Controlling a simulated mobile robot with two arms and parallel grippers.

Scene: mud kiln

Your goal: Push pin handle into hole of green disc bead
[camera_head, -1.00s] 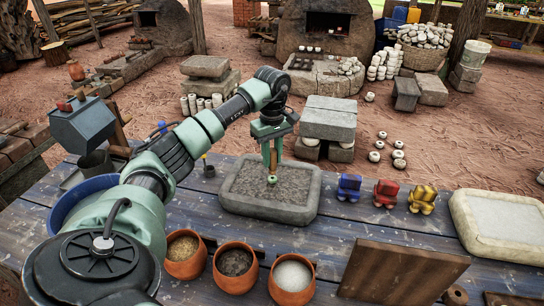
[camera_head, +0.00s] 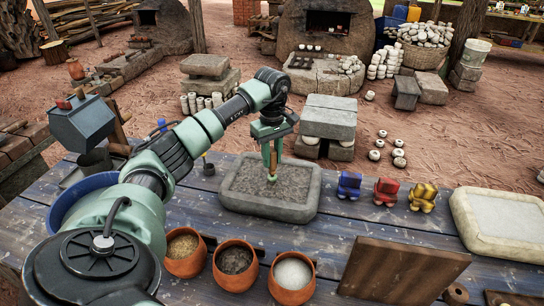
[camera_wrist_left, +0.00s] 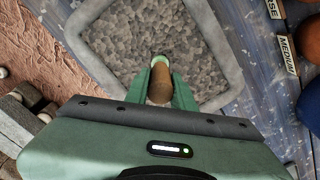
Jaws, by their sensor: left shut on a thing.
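My left gripper (camera_head: 271,150) points down over the stone tray (camera_head: 240,204) on the blue table. It is shut on a brown wooden pin handle, which also shows between its fingers in the wrist view (camera_wrist_left: 159,88). A small green disc bead (camera_head: 272,179) shows just below the fingers, above or on the tray's gravel. In the wrist view the bead (camera_wrist_left: 160,59) is pale green, right at the handle's far end. I cannot tell whether the handle is inside its hole or only touching it. My right gripper is not in view.
Three orange bowls (camera_head: 235,285) of powder stand in front of the tray. Blue, red and yellow toy-like pieces (camera_head: 386,192) are to its right, then a pale slab tray (camera_head: 500,222). A wooden board (camera_head: 400,272) lies at front right. A blue basin is partly behind my arm.

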